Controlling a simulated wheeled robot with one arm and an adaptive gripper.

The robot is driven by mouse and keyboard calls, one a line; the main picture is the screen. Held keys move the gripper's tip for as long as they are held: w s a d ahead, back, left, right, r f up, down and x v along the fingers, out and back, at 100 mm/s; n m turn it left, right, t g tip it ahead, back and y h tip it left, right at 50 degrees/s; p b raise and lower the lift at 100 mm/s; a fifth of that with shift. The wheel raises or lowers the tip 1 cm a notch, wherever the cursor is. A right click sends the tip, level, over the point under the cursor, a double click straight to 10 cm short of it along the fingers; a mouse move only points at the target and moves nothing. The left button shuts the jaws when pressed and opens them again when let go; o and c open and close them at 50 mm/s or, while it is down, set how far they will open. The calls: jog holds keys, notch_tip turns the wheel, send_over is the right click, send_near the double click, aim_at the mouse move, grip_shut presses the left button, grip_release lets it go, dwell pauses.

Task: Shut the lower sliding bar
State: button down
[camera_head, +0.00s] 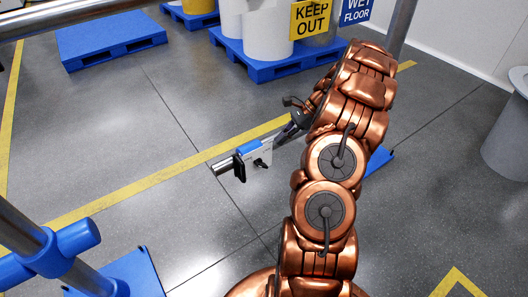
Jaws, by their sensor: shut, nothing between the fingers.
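The lower sliding bar (222,167) shows as a short bright metal end pointing left, in the middle of the head view. A fitting (256,153) with a blue top, a pale plate and dark parts sits around it. Open floor separates the bar's tip from the left post (30,235) and its blue clamp (50,256). My dark gripper (283,133) is shut and empty, just right of the fitting. I cannot tell whether it touches it. My copper arm hides what lies farther right.
An upper metal rail (70,15) crosses the top left. A right post (402,28) stands behind my arm. Blue pallets (110,40) and drums (268,35) with KEEP OUT and WET FLOOR signs stand at the back. A grey bin (505,135) is at right.

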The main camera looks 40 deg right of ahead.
jog(key=x, duration=0.3)
jog(key=a+r+b+x, duration=0.1)
jog(key=x, duration=0.3)
jog(key=b+x, duration=0.1)
jog(key=x, duration=0.3)
jog(key=shift+w+a, duration=0.2)
jog(key=shift+a, duration=0.05)
jog(key=shift+w+a, duration=0.25)
jog(key=shift+a, duration=0.45)
jog(key=shift+a+r, duration=0.1)
